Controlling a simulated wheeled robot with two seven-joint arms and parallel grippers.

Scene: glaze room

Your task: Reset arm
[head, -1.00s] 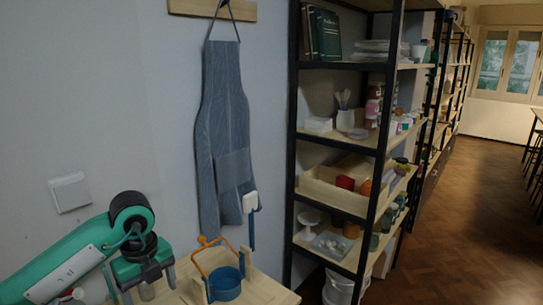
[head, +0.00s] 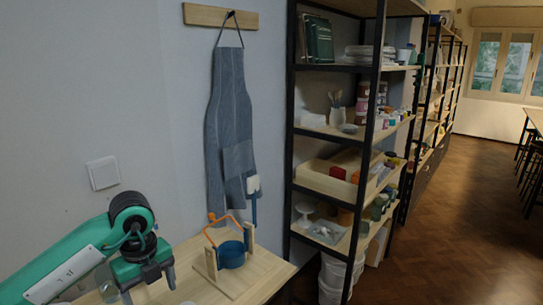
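My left arm comes in from the lower left, green with black joints. My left gripper (head: 148,285) hangs at its end, pointing down over the left part of a light wooden table. Its fingers are partly seen and stand apart, with a gap between them and nothing held. My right arm and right gripper are not in view.
On the table (head: 268,268) a wooden stand holds a blue pot (head: 231,255) with an orange handle, just right of my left gripper. A striped apron (head: 230,125) hangs on the wall behind. A loaded black-framed shelf (head: 372,140) stands to the right, with open wooden floor (head: 450,225) beyond.

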